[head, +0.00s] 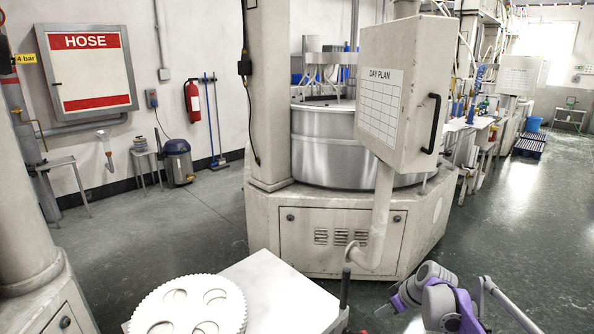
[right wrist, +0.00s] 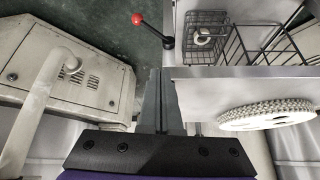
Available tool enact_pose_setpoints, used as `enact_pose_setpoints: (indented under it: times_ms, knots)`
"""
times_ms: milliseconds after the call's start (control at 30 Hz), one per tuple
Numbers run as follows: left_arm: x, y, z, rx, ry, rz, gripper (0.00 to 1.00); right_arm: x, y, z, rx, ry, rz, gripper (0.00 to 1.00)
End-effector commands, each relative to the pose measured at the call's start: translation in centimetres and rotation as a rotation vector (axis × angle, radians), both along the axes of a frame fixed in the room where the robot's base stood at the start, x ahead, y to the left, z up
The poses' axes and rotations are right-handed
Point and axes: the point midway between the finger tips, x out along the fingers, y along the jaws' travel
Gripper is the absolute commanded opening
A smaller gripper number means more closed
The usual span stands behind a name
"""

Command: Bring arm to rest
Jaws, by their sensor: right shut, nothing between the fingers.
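My right arm, purple and grey, comes in at the bottom right of the head view, bent, in front of the machine's base. Its gripper (head: 382,311) points left, low beside the white table. In the right wrist view the two dark fingers (right wrist: 161,75) lie together, shut, with nothing between them. My left arm and gripper are not in view.
A white table (head: 280,290) holds a toothed white disc (head: 188,306); the disc's edge also shows in the right wrist view (right wrist: 265,115). There, a wire basket (right wrist: 205,35) and a red-knobbed lever (right wrist: 137,18) are near. The lapping machine (head: 340,225) stands behind; open floor (head: 520,240) lies right.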

Motion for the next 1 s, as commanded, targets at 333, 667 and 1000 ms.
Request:
enact_pose_setpoints:
  times_ms: [333,667,1000]
  knots:
    - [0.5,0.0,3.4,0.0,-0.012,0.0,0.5,-14.5,5.6,7.6,-0.035,0.08,-0.239,0.0]
    - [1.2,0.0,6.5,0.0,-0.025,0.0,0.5,-28.8,7.6,8.1,-0.055,0.084,-0.467,0.0]
    - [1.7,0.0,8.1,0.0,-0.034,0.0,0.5,-35.8,7.5,5.7,-0.048,0.057,-0.6,0.0]
